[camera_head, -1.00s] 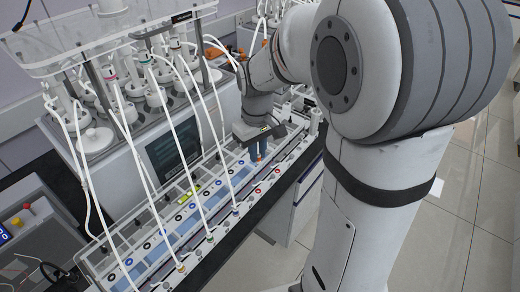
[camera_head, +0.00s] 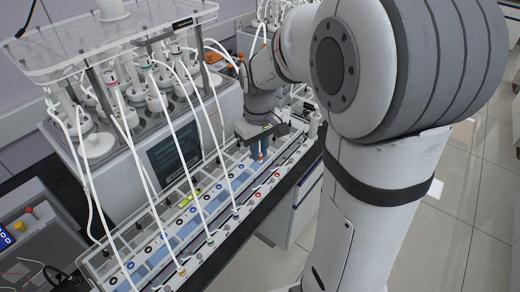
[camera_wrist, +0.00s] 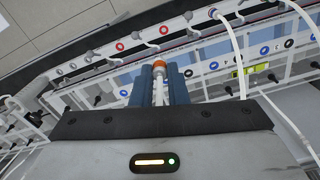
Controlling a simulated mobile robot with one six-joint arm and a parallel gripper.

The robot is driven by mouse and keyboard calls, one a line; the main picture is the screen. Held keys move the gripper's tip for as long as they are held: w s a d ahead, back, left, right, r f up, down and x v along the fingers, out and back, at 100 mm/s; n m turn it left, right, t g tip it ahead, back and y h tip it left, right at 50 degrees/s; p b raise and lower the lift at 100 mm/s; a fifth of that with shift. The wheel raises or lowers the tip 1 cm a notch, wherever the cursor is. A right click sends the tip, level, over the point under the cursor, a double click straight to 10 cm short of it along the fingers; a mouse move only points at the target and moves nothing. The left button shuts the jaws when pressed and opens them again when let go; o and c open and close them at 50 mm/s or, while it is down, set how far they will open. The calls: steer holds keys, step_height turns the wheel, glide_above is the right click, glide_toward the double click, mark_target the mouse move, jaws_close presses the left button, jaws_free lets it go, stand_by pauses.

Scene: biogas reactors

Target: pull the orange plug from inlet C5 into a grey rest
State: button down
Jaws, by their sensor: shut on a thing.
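My gripper (camera_wrist: 159,88) has two blue fingers shut on the orange plug (camera_wrist: 159,64) in the wrist view. The plug's orange ring shows just beyond the fingertips, with a pale stem between the fingers. In the head view my gripper (camera_head: 259,152) points down over the far right part of the long white inlet rack (camera_head: 150,246). The plug is hardly visible there. I cannot make out the label C5, nor whether the plug is seated in an inlet or free of it. No grey rest can be told apart for certain.
Thin white tubes (camera_head: 141,165) hang across the rack from the reactors (camera_head: 130,90). A row of red-ringed ports (camera_wrist: 120,46) and blue-ringed ports (camera_wrist: 264,50) lies around the gripper. A yellow-green display (camera_wrist: 250,71) sits right of it. Open floor (camera_head: 460,215) is at the right.

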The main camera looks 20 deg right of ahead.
steer(key=w+d+p, duration=0.3)
steer(key=w+d, duration=0.7)
steer(key=d, duration=0.4)
steer(key=shift+w+d, duration=0.15)
steer(key=shift+w, duration=0.05)
stand_by(0.4)
steer(key=shift+f, duration=0.1)
steer(key=shift+f+b, duration=4.3)
steer(key=shift+f, duration=1.8)
steer(key=shift+f+b, duration=0.75)
steer(key=shift+f, duration=0.3)
